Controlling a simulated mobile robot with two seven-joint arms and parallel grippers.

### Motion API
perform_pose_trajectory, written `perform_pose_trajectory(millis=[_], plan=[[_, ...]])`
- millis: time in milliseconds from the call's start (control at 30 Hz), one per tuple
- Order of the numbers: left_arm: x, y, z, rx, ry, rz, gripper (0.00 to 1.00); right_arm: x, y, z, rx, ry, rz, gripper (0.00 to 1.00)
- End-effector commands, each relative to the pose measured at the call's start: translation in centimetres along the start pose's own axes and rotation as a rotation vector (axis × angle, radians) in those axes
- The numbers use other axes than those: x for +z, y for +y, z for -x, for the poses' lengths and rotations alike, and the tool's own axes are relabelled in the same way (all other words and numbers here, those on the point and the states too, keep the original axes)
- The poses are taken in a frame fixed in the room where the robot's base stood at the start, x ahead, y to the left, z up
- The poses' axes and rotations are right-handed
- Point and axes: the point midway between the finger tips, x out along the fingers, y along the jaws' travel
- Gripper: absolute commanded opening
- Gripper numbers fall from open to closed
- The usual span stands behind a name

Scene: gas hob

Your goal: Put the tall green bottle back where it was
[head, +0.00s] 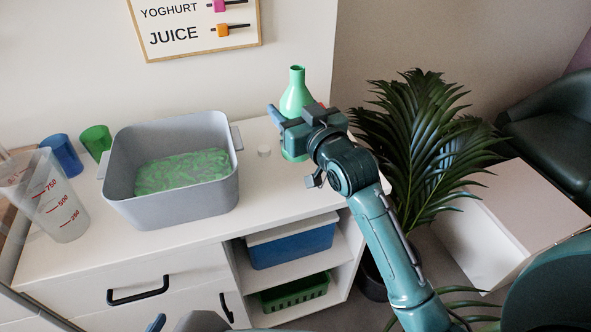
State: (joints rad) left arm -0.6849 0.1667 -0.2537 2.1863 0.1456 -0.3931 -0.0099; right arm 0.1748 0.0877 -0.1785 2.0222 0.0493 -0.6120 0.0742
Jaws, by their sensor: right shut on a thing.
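The tall green bottle (296,98) is upright near the right end of the white counter (255,190). My right gripper (297,122) is shut around its middle and hides that part. The neck and shoulders show above the gripper, and a bit of the lower body shows below it. I cannot tell whether the base touches the counter. A small white round piece (264,151) lies on the counter just left of the bottle. Of my left gripper, only what seems to be a fingertip (155,323) shows at the bottom edge.
A grey tub (182,208) with green contents stands left of the bottle. A blue cup (63,155), a green cup (95,140) and a clear measuring jug (62,213) stand further left. A plant (425,150) stands beyond the counter's right end. A sign (195,45) hangs behind.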

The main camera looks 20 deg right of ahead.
Motion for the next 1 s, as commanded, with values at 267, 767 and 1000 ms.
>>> perform_pose_trajectory(millis=[267, 767, 1000], plan=[[0.2, -0.1, -0.1, 0.0, 0.011, 0.006, 0.82, 4.1, 0.0, 0.0, 0.001, 0.001, 0.0, 0.22], [-0.1, -0.2, 0.4, -0.007, 0.036, 0.001, 0.82, 7.8, 0.0, 0.1, 0.002, 0.004, 0.0, 0.22], [-0.1, -0.3, 0.3, -0.007, 0.038, 0.0, 0.82, 8.2, 0.0, 0.1, 0.002, 0.0, 0.0, 0.6]])
